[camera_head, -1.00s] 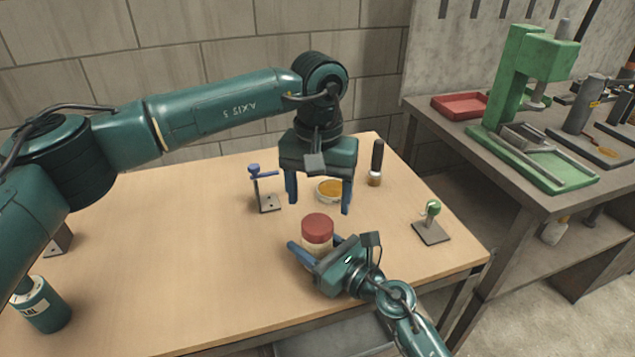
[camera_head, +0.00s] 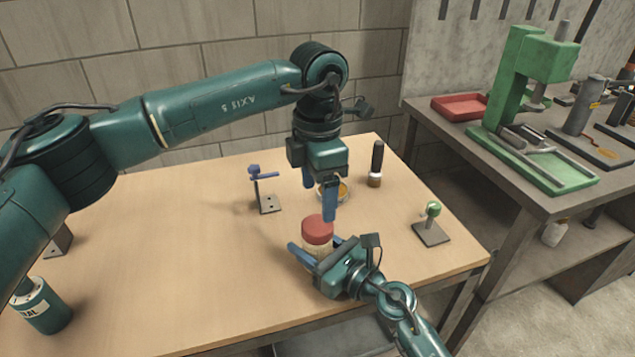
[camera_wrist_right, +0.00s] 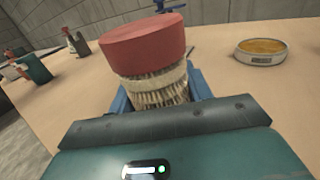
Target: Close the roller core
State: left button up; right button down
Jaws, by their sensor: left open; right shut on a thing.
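The roller core (camera_head: 316,250) stands upright on the wooden table, with a round red cap (camera_head: 317,229) on its top. In the right wrist view its pale bristled body (camera_wrist_right: 156,88) shows below the red cap (camera_wrist_right: 145,43). My right gripper (camera_head: 318,248) is low at the table, its blue fingers shut on the body from both sides. My left gripper (camera_head: 319,198) is open and empty, pointing down above and just behind the cap. One of its fingertips is near the cap's upper edge; I cannot tell whether they touch.
A dish with amber contents (camera_head: 341,190) is behind, partly hidden by my left gripper. A blue-topped stand (camera_head: 268,203) is to the left. A dark-handled tool (camera_head: 376,167) and a green-knobbed stand (camera_head: 432,232) are to the right. The table's left middle is clear.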

aim_at(317, 224)
pick_arm(q)
jog(key=n, duration=0.4)
jog(key=shift+r+n, duration=0.15)
jog(key=shift+n, duration=0.15)
jog(key=n, duration=0.4)
jog(key=shift+r, duration=0.1)
jog(key=n, duration=0.4)
jog(key=shift+r, duration=0.1)
jog(key=n, duration=0.4)
jog(key=shift+r+n, duration=0.1)
jog(key=shift+n, duration=0.3)
jog(key=shift+f, duration=4)
